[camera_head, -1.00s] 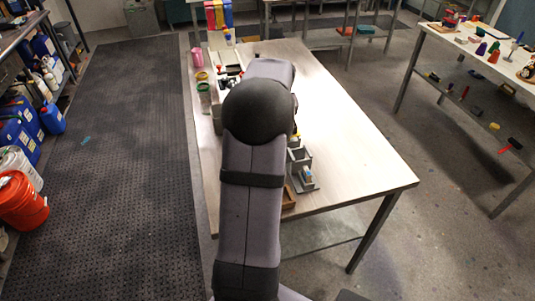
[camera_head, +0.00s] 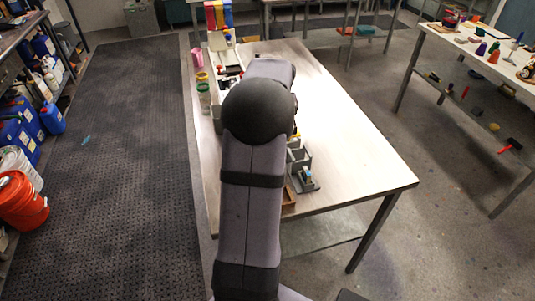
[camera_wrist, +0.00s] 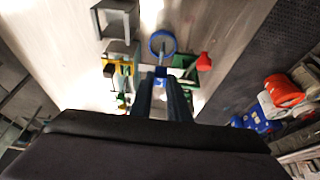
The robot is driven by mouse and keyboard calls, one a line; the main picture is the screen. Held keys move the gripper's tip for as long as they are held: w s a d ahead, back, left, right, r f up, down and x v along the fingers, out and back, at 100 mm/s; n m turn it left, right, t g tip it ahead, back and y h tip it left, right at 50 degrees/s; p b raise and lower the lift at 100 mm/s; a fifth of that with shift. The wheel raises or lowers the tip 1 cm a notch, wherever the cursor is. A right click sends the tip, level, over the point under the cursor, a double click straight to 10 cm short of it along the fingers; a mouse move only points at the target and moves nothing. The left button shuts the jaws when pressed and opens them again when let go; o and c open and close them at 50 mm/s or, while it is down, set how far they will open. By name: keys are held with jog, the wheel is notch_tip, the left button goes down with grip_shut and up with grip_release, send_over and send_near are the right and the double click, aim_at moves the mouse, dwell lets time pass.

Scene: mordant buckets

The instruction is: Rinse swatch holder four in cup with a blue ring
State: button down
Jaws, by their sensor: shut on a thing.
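In the wrist view my gripper (camera_wrist: 161,82) points away from the camera, its two dark fingers close together. They are shut on a small piece with blue on it (camera_wrist: 161,71), apparently a swatch holder; its number cannot be read. A cup with a blue ring (camera_wrist: 151,43) shows just beyond the fingertips, seen as a round blue rim. I cannot tell whether the held piece is over the cup or beside it. In the head view my arm hides the gripper, the held piece and this cup.
A yellow-ringed cup (camera_head: 202,77), a green-ringed cup (camera_head: 204,91) and a pink cup (camera_head: 197,56) stand along the table's left edge. A grey stand (camera_head: 301,160) and a wooden tray (camera_head: 289,198) are near the front. The table's right side (camera_head: 350,150) is clear.

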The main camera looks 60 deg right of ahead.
jog(key=shift+r+p, duration=1)
jog(key=shift+r, duration=0.5)
